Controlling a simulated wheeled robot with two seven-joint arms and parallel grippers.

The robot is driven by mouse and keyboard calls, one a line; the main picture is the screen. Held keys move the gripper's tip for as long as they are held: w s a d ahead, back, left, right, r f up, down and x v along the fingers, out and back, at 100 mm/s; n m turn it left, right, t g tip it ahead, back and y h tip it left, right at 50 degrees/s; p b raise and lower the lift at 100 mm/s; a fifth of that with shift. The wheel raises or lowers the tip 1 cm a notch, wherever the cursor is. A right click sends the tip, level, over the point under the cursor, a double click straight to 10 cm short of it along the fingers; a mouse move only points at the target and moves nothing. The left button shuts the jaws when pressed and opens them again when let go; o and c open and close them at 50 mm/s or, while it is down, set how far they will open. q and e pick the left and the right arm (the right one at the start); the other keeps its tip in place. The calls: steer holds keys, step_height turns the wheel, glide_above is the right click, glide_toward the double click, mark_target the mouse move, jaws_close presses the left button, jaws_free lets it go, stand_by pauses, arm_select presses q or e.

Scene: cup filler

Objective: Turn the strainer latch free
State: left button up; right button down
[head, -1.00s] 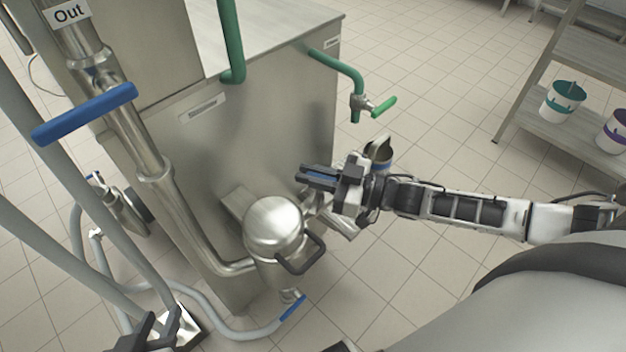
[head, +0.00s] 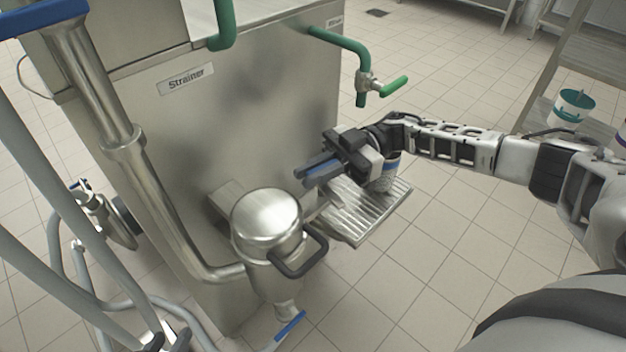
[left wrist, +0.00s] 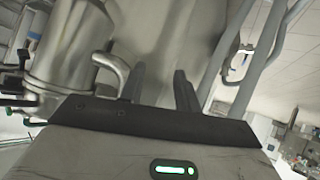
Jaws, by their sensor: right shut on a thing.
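The strainer is a steel canister (head: 268,235) with a domed lid, low against the machine in the head view. A dark looped handle (head: 303,258) sticks out from its right side; I cannot tell if this is the latch. My right gripper (head: 318,173) is above and to the right of the canister, apart from the looped handle. My left gripper is at the head view's bottom-left edge, mostly cut off. In the left wrist view (left wrist: 160,88) its dark fingers stand apart with nothing visible between them.
The machine panel (head: 240,120) reads "Strainer". A green-handled tap (head: 385,88) is above. Grey hoses (head: 75,220) fill the left. Tiled floor (head: 470,240) is clear.

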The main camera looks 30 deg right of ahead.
steer(key=shift+s+f+n+g+b, duration=0.15)
steer(key=shift+n+g+b, duration=0.6)
steer(key=shift+g, duration=0.45)
steer(key=shift+n+g+h, duration=0.35)
steer(key=shift+g+h, duration=0.05)
steer(key=shift+g, duration=0.2)
arm_select(q)
steer(key=shift+g, duration=0.4)
steer(key=f, duration=0.2)
steer(key=d+f, duration=0.1)
steer(key=f, duration=0.1)
steer(key=shift+w+b, duration=0.3)
arm_select(e)
steer(key=shift+s, duration=0.1)
steer(key=c, duration=1.4)
jaws_free()
steer(key=shift+c, duration=0.2)
arm_select(q)
steer(key=shift+s, duration=0.15)
